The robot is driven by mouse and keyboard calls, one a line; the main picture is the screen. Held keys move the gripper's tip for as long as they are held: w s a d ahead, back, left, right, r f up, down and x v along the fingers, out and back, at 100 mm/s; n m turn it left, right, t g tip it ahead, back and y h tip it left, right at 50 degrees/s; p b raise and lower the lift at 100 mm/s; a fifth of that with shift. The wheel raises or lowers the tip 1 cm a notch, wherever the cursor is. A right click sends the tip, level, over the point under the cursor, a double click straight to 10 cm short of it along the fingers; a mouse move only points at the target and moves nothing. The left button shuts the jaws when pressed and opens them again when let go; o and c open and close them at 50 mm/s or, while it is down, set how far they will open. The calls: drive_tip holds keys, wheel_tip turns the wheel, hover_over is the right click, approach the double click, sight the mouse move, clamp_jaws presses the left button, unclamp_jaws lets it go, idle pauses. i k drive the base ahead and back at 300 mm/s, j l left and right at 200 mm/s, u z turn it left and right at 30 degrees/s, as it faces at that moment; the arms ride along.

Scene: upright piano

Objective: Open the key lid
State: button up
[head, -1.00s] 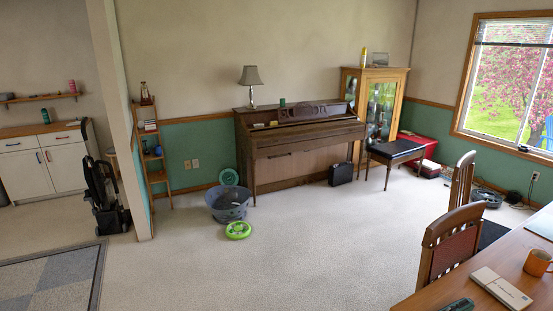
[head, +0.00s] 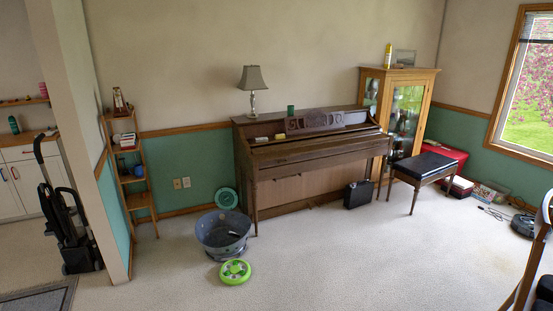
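The upright piano (head: 310,160) is brown wood and stands against the far wall, right of centre in the head view. Its key lid (head: 318,137) is the long ledge along the upper front. I cannot clearly make out any keys, and from this distance I cannot tell how far the lid is open or shut. My gripper is not in view.
A black bench (head: 425,168) stands in front of the piano's right end, with a black case (head: 357,194) beside it. A metal tub (head: 222,235) and a green disc (head: 235,271) lie on the floor front left. The carpet (head: 380,260) before the piano is clear.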

sight(292, 152)
drive_tip(key=i, duration=2)
drive_tip(key=i+z, duration=0.1)
drive_tip(key=i, duration=0.9)
drive_tip(key=i+j, duration=0.2)
drive_tip(key=i, duration=0.75)
drive_tip(key=i+z, duration=0.25)
drive_tip(key=i, duration=0.1)
